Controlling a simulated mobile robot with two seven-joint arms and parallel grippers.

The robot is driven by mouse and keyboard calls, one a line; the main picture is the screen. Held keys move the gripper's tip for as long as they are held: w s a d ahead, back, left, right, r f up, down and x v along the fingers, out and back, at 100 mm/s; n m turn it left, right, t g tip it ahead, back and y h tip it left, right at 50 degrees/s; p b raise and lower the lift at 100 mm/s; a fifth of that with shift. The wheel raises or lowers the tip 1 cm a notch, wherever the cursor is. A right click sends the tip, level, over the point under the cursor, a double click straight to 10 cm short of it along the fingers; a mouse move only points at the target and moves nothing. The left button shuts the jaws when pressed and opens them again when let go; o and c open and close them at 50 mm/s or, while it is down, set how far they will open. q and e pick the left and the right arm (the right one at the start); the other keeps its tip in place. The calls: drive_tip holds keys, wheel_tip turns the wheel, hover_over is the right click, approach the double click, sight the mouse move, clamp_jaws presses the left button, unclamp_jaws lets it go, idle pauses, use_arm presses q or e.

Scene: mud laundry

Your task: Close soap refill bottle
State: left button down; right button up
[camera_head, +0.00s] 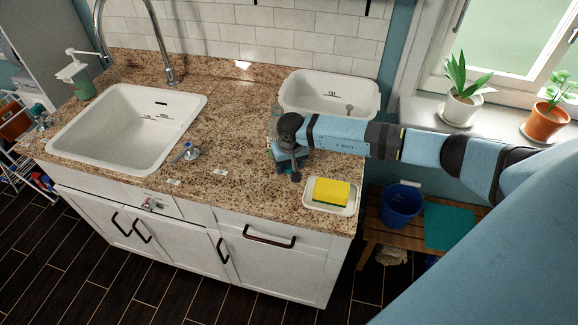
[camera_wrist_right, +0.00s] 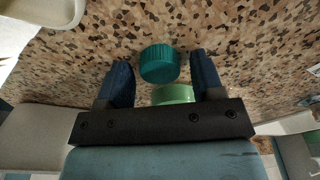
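My right gripper (camera_head: 290,165) is over the counter's right part, in front of the white basin. In the right wrist view its two dark fingers (camera_wrist_right: 160,80) stand apart. A round teal cap (camera_wrist_right: 158,63) shows between them, with visible gaps on both sides. A pale green round part (camera_wrist_right: 175,94), perhaps the soap refill bottle, shows just below the cap, partly hidden by the gripper body. I cannot tell whether the cap touches it. In the head view my gripper hides most of this spot. My left gripper is not in view.
A white basin (camera_head: 330,86) stands behind the gripper. A tray (camera_head: 349,208) with a yellow sponge (camera_head: 331,193) lies at the front right. A green soap dispenser (camera_head: 83,85) stands left by the sink (camera_head: 75,143). A faucet handle (camera_head: 187,152) sits on the counter.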

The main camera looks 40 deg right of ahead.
sight(289, 166)
drive_tip(key=c, duration=0.8)
drive_tip(key=shift+o, duration=0.2)
drive_tip(key=shift+r, duration=0.1)
wheel_tip(289, 166, up, 20)
drive_tip(key=b, duration=0.3)
drive_tip(key=shift+b, duration=0.35)
